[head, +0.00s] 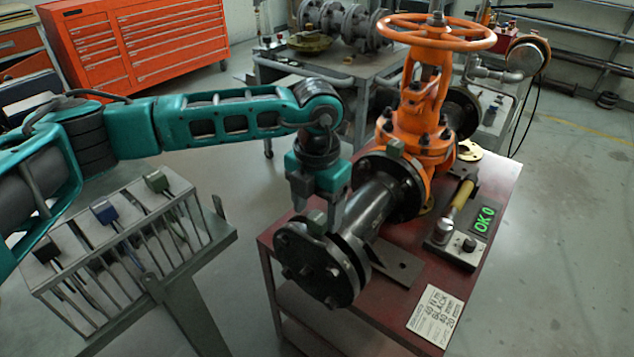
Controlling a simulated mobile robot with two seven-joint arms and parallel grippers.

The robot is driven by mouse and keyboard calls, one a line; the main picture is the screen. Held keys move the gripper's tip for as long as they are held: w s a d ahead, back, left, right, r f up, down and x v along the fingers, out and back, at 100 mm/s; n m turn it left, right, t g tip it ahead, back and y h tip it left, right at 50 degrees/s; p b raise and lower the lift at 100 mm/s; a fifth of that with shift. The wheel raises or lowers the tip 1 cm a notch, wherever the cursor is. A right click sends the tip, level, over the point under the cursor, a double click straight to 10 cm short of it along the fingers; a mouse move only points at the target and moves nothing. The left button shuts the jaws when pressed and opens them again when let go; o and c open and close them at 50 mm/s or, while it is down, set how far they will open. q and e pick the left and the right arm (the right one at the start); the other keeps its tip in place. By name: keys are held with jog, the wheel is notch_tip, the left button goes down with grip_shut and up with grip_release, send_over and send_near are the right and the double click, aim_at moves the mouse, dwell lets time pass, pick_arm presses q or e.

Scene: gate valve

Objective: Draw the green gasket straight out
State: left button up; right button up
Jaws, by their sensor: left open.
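A dark pipe spool (372,207) with flanges at both ends lies on the red bench. A small dull green tab (317,219) stands up from the gap in the near flange pair (318,262); the rest of that piece is hidden between the flanges. My left gripper (318,208) points down there, open, its fingers on either side of the tab. I cannot tell whether they touch it. A grey-green tab (397,147) shows at the far flange joint. My right gripper is out of view.
The orange gate valve (424,125) with its handwheel (437,32) rises behind the spool. Blue (104,212) and black (45,250) tabs share the rack.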

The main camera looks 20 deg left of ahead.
pick_arm(q)
jog(key=shift+f, duration=1.2)
jog(key=shift+c, duration=0.4)
jog(key=c, duration=1)
jog(key=shift+r+p, duration=1)
jog(key=shift+r, duration=0.6)
jog(key=shift+r+p, duration=0.3)
jog(key=shift+r, duration=1.1)
notch_tip(320, 180, up, 12)
jog(key=shift+f, duration=0.25)
